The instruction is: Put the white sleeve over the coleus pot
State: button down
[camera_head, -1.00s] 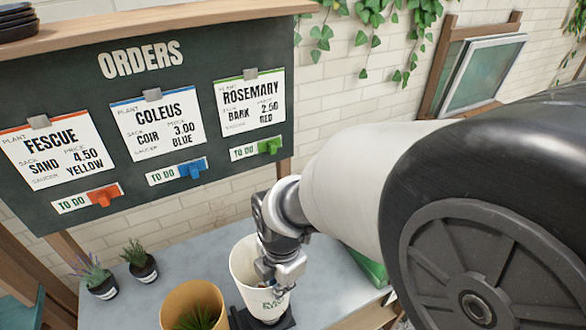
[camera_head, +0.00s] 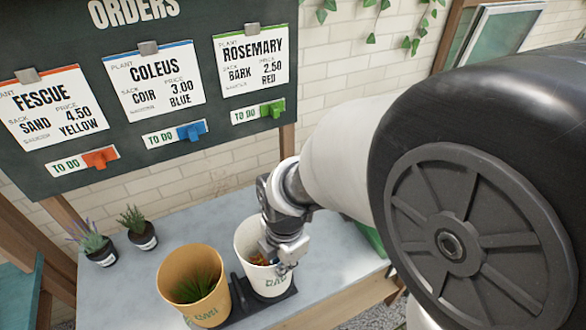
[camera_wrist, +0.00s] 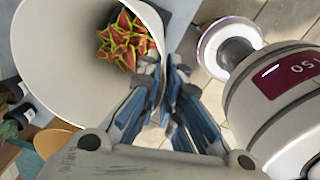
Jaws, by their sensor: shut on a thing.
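The white sleeve (camera_head: 249,243) stands upright at the right end of a black tray (camera_head: 240,314); I cannot tell whether its bottom touches the tray. My gripper (camera_head: 282,264) is shut on the sleeve's near right rim. In the wrist view the fingers (camera_wrist: 167,95) pinch the wall of the sleeve (camera_wrist: 60,60). The coleus (camera_wrist: 126,42), with red and yellow-green leaves, shows inside the sleeve, below its rim. A little of the coleus (camera_head: 257,258) also shows in the sleeve in the head view. The coleus pot itself is hidden by the sleeve.
A tan sleeve (camera_head: 200,302) with a grassy plant stands just left of the white one. Two small potted plants (camera_head: 98,248) (camera_head: 142,232) stand at the back left of the grey bench (camera_head: 190,226). The orders board (camera_head: 60,165) hangs behind.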

jog(key=c, duration=1.7)
grip_release()
jog(key=shift+r, duration=0.1)
notch_tip(320, 180, up, 12)
jog(key=shift+s+d, duration=0.3)
jog(key=shift+d, duration=0.1)
jog(key=s+d+r+m+t, duration=0.2)
jog(key=s+d+m, duration=0.2)
jog(key=d+m, duration=0.5)
jog(key=s+d+r+m+t, duration=0.2)
jog(key=s+d+m, duration=0.3)
jog(key=m, duration=1.2)
jog(key=d, duration=0.4)
jog(key=shift+s+d+r+m+h, duration=0.15)
jog(key=shift+d+r+m+h, duration=0.15)
jog(key=shift+r, duration=0.05)
